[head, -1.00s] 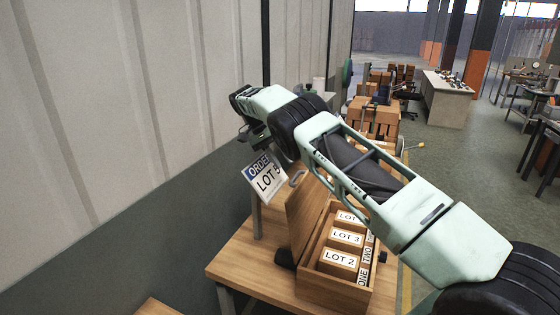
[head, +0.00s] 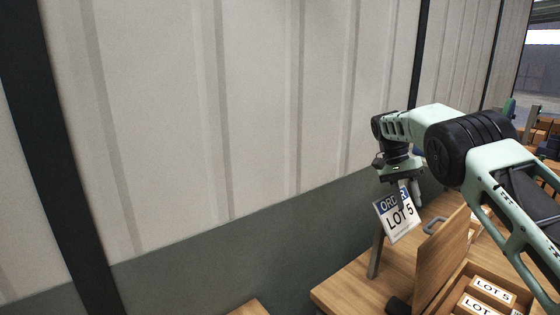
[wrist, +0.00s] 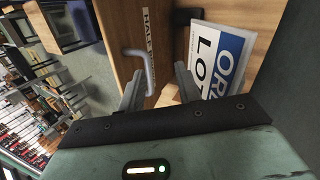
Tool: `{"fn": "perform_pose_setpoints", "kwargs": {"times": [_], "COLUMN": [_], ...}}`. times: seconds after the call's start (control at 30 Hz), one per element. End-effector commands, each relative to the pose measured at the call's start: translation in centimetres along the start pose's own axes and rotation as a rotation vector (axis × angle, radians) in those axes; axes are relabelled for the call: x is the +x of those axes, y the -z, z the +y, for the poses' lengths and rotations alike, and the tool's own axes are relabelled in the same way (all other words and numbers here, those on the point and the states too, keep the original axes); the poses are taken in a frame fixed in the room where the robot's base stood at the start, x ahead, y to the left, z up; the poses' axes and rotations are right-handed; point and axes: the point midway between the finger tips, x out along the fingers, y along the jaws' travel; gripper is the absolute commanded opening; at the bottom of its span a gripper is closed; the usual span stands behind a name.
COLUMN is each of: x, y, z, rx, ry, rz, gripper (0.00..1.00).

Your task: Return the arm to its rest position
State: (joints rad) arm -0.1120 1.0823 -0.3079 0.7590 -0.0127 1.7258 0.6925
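My gripper (head: 410,194) is at the end of my outstretched arm, just above and behind the order card. In the wrist view its two fingers (wrist: 159,88) stand apart with nothing held between them. The order card (head: 398,213), white and blue with "ORDER" and "LOT 5", stands tilted on the table; it also shows in the wrist view (wrist: 212,60), beside the right finger. A wooden box (head: 490,292) with labelled blocks inside has its lid (head: 442,250) raised. A grey handle (wrist: 144,68) shows beyond the left finger.
The wooden table (head: 345,284) reaches toward the wall. The pale panelled wall (head: 200,120) fills the left and middle of the head view. Part of another wooden surface (head: 250,308) shows at the bottom. Cluttered shelving (wrist: 45,90) lies left in the wrist view.

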Motion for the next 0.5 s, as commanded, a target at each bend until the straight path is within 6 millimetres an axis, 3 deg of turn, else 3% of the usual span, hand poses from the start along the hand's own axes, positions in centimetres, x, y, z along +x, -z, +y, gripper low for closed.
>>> {"fn": "perform_pose_setpoints", "kwargs": {"times": [0.27, 0.5], "x": [0.0, 1.2], "y": [-9.0, -19.1], "z": [-3.0, -3.9], "rx": [-0.308, -0.587], "ry": [0.182, 0.299], "rz": [0.007, 0.053], "gripper": [0.34, 0.34]}}
